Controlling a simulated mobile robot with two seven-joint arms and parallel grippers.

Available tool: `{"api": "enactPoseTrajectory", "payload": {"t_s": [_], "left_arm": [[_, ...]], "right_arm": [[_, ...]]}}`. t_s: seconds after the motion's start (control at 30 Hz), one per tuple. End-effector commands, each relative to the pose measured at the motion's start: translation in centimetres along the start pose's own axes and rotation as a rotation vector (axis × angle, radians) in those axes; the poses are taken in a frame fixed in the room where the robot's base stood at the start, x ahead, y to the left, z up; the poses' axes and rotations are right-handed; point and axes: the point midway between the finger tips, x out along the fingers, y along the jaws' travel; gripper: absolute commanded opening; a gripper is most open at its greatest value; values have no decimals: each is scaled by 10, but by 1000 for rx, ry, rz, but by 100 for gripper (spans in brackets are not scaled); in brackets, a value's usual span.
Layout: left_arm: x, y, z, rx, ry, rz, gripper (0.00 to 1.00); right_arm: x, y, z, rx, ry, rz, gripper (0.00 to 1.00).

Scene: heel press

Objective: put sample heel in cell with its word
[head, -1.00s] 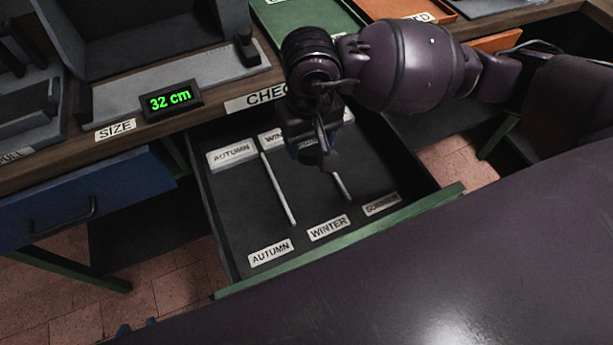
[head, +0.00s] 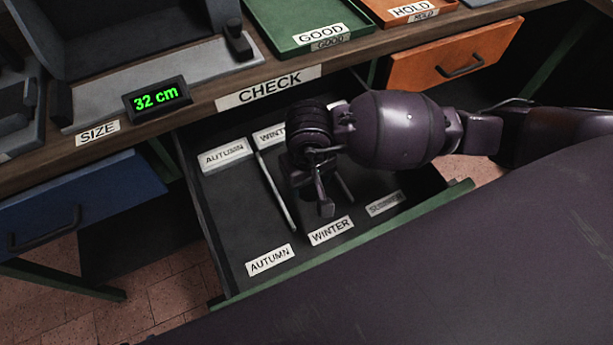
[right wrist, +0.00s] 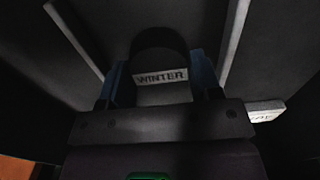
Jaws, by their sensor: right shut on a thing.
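My right gripper (head: 318,200) is low in the open drawer, over the middle cell. In the right wrist view its blue fingers (right wrist: 162,88) are shut on the sample heel (right wrist: 160,42), a dark piece with a rounded top. A pale tag reading WINTER (right wrist: 161,77) shows on it between the fingers. In the head view the gripper largely hides the heel. The drawer's front labels read AUTUMN (head: 269,260), WINTER (head: 331,230) and a dim SUMMER (head: 384,203). I cannot tell whether the heel touches the drawer floor. My left gripper is out of view.
Thin pale dividers (head: 276,190) part the cells; the left AUTUMN cell is empty where visible.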

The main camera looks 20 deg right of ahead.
Motion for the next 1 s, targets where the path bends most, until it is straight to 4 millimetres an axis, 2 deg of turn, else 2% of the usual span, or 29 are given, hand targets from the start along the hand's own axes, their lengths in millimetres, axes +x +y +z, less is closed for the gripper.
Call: {"api": "enactPoseTrajectory", "payload": {"t_s": [0.4,0.43,0.57,0.6,0.87,1.0], "left_arm": [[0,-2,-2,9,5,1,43],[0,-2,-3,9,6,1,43],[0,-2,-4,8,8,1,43],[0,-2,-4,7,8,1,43],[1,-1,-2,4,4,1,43],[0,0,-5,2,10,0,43]], "right_arm": [[6,0,0,-1,1,0,30],[5,0,0,-1,2,0,61],[5,0,0,-1,2,0,81],[5,0,0,-1,2,0,84],[3,0,0,0,2,-1,84],[-7,0,-2,-1,7,0,84]]}}
